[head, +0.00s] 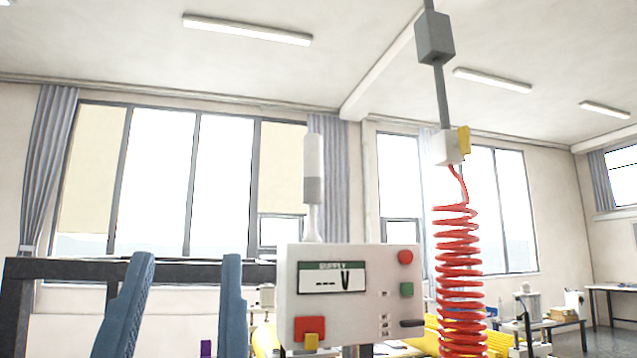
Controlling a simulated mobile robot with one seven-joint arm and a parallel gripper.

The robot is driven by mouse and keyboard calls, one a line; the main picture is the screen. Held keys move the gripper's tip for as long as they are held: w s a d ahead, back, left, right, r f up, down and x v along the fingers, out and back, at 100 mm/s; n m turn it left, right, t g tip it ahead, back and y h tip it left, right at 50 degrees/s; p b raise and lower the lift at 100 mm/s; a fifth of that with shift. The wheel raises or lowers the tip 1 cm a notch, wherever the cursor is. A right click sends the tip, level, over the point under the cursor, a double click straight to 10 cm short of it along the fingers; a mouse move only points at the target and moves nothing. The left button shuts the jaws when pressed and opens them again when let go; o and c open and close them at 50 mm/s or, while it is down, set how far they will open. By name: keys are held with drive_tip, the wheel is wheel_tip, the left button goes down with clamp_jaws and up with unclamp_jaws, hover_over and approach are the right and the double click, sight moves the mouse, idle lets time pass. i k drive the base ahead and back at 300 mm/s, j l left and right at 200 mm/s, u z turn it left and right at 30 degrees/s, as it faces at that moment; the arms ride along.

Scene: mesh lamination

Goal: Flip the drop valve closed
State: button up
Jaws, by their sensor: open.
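The drop valve is a small white block (446,148) at the lower end of a grey pipe that hangs from the ceiling, right of centre in the head view. Its yellow lever (463,140) is on the block's right side and stands upright, roughly in line with the pipe. A red coiled hose (459,270) hangs from the block. I cannot make out my gripper in this view, and nothing touches the valve or its lever.
A white control box (347,280) with a display and red and green buttons stands below and left of the valve. Two blue uprights (125,305) (232,305) and a dark frame (190,271) are at lower left. The space around the lever looks clear.

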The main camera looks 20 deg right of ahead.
sight(464, 142)
drive_tip(key=z, duration=1.1)
drive_tip(key=i+j, duration=0.05)
